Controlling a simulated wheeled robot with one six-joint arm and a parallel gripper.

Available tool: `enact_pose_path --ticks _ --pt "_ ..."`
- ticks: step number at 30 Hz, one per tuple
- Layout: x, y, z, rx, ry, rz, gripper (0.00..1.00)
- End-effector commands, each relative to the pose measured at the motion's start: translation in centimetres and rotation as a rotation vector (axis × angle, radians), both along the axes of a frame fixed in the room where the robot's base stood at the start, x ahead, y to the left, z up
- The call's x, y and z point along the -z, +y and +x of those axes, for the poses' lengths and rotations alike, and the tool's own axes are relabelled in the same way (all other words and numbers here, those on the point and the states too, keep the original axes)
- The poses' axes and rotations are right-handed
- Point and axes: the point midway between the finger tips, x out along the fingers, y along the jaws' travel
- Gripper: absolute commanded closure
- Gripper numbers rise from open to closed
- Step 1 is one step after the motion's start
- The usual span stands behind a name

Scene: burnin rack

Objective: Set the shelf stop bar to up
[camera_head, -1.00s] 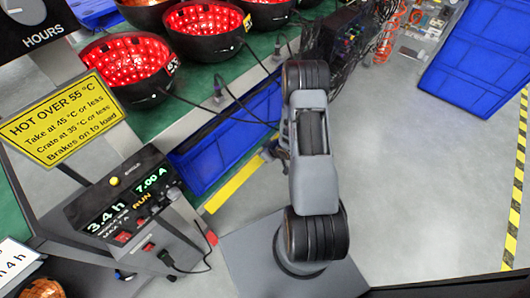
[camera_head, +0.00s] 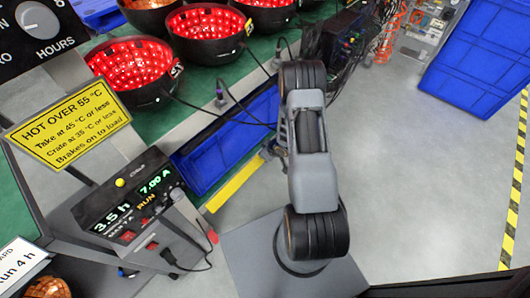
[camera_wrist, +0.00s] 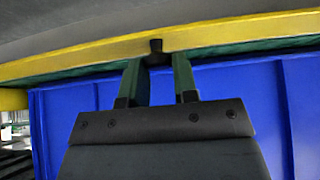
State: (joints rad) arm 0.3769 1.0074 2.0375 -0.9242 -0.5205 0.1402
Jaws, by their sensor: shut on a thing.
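The shelf stop bar looks to be the yellow bar (camera_wrist: 230,36) that runs across the top of the wrist view, with a dark green edge just under it. It also shows in the head view (camera_head: 236,181), slanting along the front of a blue crate (camera_head: 205,160). A small black knob (camera_wrist: 155,47) sits on the bar. My gripper (camera_wrist: 157,62) has its two green-sided fingers close around the knob, shut on it. In the head view my arm hides most of the gripper. I cannot tell from these views whether the bar is up or down.
Black bowls with red lights (camera_head: 132,70) stand on the green shelf, with cables hanging off its edge. A control box (camera_head: 130,205) showing 3.5 h and RUN is at left, below a yellow hot sign (camera_head: 70,122). Open floor lies right of my arm.

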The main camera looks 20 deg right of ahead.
Motion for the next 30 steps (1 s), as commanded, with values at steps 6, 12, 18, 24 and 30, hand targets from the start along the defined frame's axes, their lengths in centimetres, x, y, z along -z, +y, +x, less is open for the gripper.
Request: enact_pose_path --ticks 6,12,18,24,30 --pt "-0.03 0.10 -0.06 -0.002 0.013 -0.004 0.96" --pt "-0.07 0.12 -0.02 -0.002 0.020 -0.008 0.96" --pt "-0.10 0.13 0.03 -0.002 0.026 -0.011 0.96" --pt "-0.11 0.16 0.06 -0.002 0.031 -0.013 0.96" --pt "-0.12 0.18 0.07 -0.002 0.037 -0.015 0.96"
